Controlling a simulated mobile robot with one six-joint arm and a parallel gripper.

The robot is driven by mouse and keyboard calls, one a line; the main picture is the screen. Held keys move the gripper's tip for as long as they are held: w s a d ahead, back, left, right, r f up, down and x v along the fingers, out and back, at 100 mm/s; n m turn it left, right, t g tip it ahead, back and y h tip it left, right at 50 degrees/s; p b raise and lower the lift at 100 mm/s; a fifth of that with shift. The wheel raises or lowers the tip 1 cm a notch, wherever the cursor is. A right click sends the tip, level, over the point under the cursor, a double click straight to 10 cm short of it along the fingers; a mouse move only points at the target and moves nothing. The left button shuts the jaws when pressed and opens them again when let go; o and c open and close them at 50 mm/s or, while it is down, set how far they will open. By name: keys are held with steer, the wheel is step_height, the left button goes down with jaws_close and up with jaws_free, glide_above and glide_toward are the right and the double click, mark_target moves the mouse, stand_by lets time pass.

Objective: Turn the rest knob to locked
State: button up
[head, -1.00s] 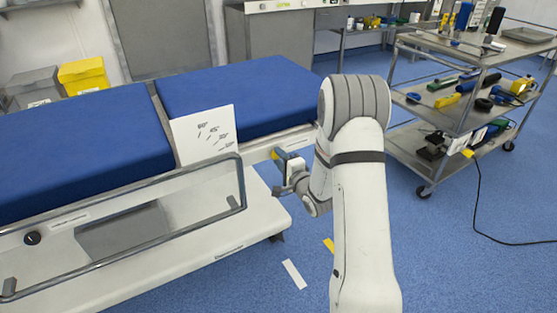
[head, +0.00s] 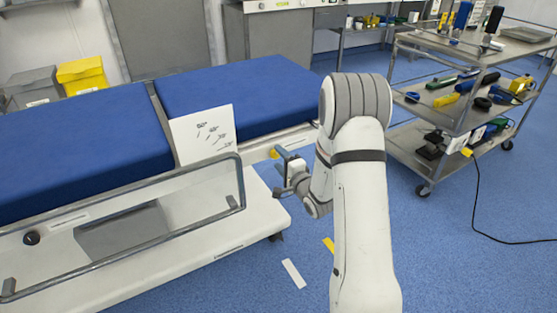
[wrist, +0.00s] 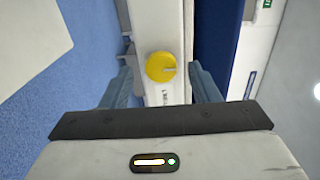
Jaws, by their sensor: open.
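The rest knob (wrist: 161,67) is a round yellow knob on a pale rail in the wrist view. A thin pointer line on its face points right. Small black lettering on the rail beside it is cut off and I cannot read it in full. My gripper (wrist: 160,76) is open, with one blue-grey finger on each side of the knob and a visible gap on both sides. In the head view, the yellow knob (head: 275,153) is a small patch at the table's side rail, partly hidden by my gripper (head: 280,173).
The operating table (head: 249,211) has blue pads (head: 235,95) and a metal side rail (head: 150,182). A white angle card (head: 203,136) stands near the knob. A trolley (head: 440,118) with tools is at the right.

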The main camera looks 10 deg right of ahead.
steer(key=v, duration=0.7)
steer(key=shift+p, duration=0.45)
steer(key=shift+r, duration=0.15)
steer(key=s+d+r+n+g+h+p, duration=0.1)
steer(key=s+r+n+g+h+p, duration=0.25)
steer(key=r+p, duration=0.5)
steer(key=s+r+n+g+h+p, duration=0.25)
steer(key=r+n+p, duration=0.2)
steer(key=r, duration=0.75)
steer(key=s+a+r+n+g+p, duration=0.2)
steer(key=s+r+p, duration=0.4)
steer(key=s, duration=0.5)
steer(key=s+a+r+n+g+p, duration=0.2)
steer(key=s+r+n+g+p, duration=0.2)
steer(key=s+r, duration=0.6)
steer(key=s+g+p, duration=0.1)
steer(key=s+g, duration=0.1)
steer(key=shift+r+n+g+p, duration=0.3)
steer(key=shift+r+p, duration=0.05)
steer(key=shift+p, duration=0.05)
